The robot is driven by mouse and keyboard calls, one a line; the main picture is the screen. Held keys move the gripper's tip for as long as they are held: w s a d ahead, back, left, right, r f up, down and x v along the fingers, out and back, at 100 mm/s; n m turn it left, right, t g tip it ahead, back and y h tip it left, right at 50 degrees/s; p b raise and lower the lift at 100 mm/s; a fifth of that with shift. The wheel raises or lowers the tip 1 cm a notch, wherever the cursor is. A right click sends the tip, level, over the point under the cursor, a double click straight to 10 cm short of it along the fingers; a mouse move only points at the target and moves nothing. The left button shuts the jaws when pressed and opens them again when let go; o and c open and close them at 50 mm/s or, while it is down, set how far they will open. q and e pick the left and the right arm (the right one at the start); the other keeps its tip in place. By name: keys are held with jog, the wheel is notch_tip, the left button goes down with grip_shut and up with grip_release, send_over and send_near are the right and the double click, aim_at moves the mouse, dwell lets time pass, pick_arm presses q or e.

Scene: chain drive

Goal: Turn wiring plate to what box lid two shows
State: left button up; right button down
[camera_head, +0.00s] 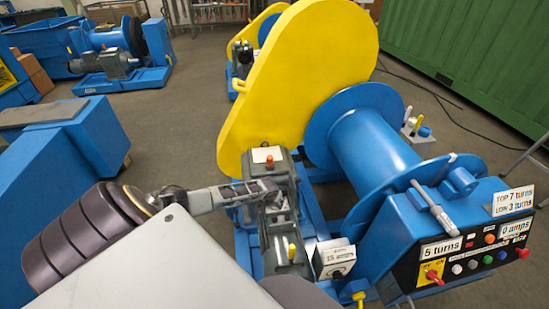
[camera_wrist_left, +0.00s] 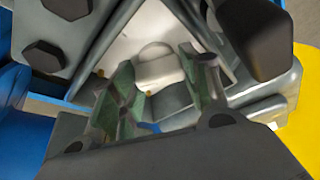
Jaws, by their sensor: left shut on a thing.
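My left gripper (camera_head: 268,190) reaches in from the left over the grey motor unit (camera_head: 288,238) in front of the yellow chain guard. In the left wrist view, its green-padded fingers (camera_wrist_left: 162,82) are shut on a light grey rounded piece (camera_wrist_left: 158,66). This piece sits in a pale square recess (camera_wrist_left: 128,44) with dark bolt heads around it. It may be the wiring plate, but the fingers hide part of it and I cannot tell its setting. I cannot make out a lid marked two. My right gripper is not in view.
The yellow guard (camera_head: 300,75) stands close behind the gripper. Right are a blue drum (camera_head: 375,143), a control box (camera_head: 455,250) reading "5 turns" and "0 amps", a "TOP 7 turns, LOW 3 turns" card (camera_head: 513,201) and a "15 amps" dial box (camera_head: 335,258).

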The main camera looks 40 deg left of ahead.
pick_arm(q)
jog(key=shift+n+g+y+p, duration=0.3)
jog(key=shift+n+p, duration=0.65)
jog(key=shift+n, duration=0.05)
jog(key=shift+d+n+p, duration=0.1)
jog(key=shift+n+p, duration=0.4)
jog(key=shift+n, duration=0.4)
jog(key=shift+n+g+y, duration=0.3)
jog(key=shift+n+y, duration=0.1)
jog(key=shift+n, duration=0.3)
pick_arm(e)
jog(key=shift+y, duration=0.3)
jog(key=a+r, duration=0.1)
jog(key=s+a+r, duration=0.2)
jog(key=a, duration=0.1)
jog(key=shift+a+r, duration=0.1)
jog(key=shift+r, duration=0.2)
pick_arm(q)
jog(key=shift+f+n+p, duration=0.1)
jog(key=shift+n+p, duration=0.2)
jog(key=shift+n, duration=0.1)
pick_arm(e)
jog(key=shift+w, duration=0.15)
pick_arm(q)
jog(key=o, duration=1)
jog(key=shift+r, duration=0.25)
